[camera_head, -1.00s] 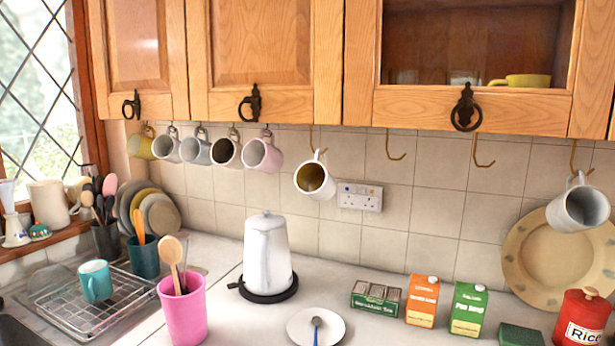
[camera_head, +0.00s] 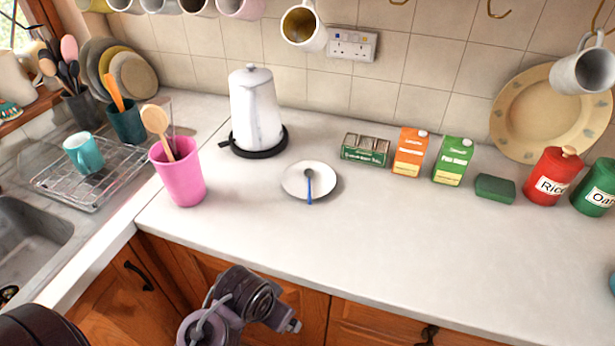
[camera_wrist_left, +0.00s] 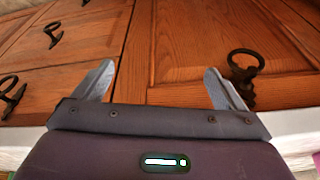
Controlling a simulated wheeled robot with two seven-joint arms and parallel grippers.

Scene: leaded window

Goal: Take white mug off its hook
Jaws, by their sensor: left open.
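A white mug with an ochre inside (camera_head: 303,27) hangs tilted under the cupboards at the top of the head view; its hook is out of frame. Another pale mug, white to light grey (camera_head: 583,68), hangs at the far right. I cannot tell for certain which is the task's mug. My left gripper (camera_wrist_left: 160,75) is open and empty in the left wrist view, its two grey fingers apart in front of wooden cupboard doors. No mug shows in that view. My right gripper is not identifiable in the head view.
The white counter (camera_head: 400,245) is clear in front. On it stand a kettle (camera_head: 258,110), a pink cup (camera_head: 178,175), a plate with a spoon (camera_head: 295,187), cartons (camera_head: 410,152), and a red tin (camera_head: 552,178). A round plate (camera_head: 520,100) leans on the tiles.

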